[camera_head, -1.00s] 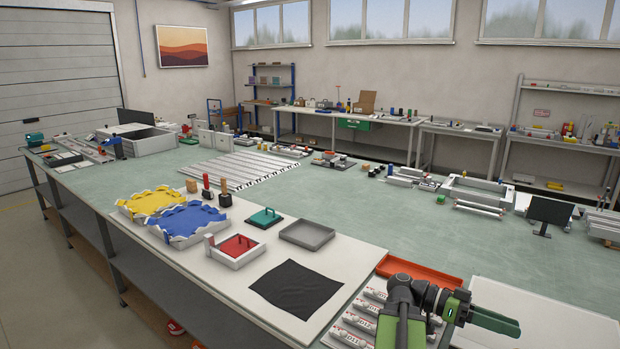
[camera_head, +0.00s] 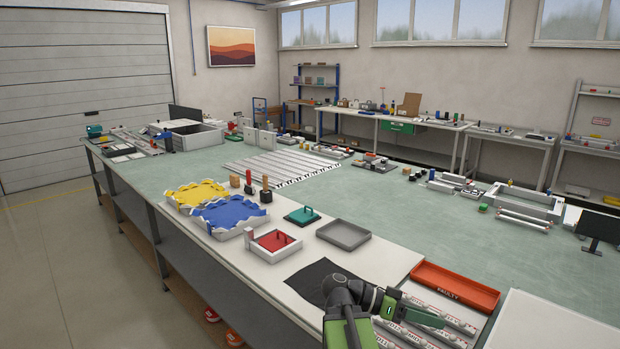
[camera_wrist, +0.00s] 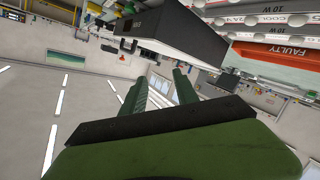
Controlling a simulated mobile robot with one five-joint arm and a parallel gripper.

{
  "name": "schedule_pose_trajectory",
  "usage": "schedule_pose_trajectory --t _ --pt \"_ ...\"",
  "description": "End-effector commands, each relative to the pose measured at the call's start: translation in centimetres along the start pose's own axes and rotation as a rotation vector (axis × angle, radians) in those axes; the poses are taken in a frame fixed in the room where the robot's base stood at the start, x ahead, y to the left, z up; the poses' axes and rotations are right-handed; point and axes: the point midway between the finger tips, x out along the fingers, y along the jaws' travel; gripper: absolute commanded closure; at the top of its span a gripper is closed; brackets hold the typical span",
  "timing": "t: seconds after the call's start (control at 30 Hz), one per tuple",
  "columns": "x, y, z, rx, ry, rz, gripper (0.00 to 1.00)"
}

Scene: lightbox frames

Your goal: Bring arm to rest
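My arm shows at the bottom right of the head view, bent, with its green gripper (camera_head: 425,314) pointing right over the rows of white labelled parts (camera_head: 440,328). The two green fingers also show in the wrist view (camera_wrist: 160,77), with a gap between them and nothing held. The gripper is open. The black cloth (camera_head: 318,281) lies flat on the white board just left of my arm, which hides part of it. I cannot tell the exact height of the gripper above the bench.
An orange tray marked FAULTY (camera_head: 455,285) lies just beyond my gripper. A grey tray (camera_head: 344,234), a red-topped fixture (camera_head: 273,241), a teal block (camera_head: 301,215) and blue (camera_head: 235,212) and yellow (camera_head: 190,195) trays stand left. Green bench surface (camera_head: 400,215) behind is mostly clear.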

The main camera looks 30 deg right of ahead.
Motion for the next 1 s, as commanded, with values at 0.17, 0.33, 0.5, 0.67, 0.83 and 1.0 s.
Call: schedule_pose_trajectory --t 0.17,0.33,0.5,0.67,0.83,1.0 --pt "-12.4 -5.1 8.2 -0.336 -0.104 -0.383 0.64" --pt "-23.6 -6.4 17.9 -0.749 -0.195 -0.756 0.64" --pt "-33.0 -5.0 26.5 -1.167 -0.283 -1.166 0.64" --pt "-37.6 -3.8 29.3 -1.401 -0.261 -1.463 0.64" --pt "-37.4 -4.2 29.1 -1.460 -0.199 -1.494 0.64" --pt "-37.4 -4.2 29.1 -1.459 -0.200 -1.491 0.64"
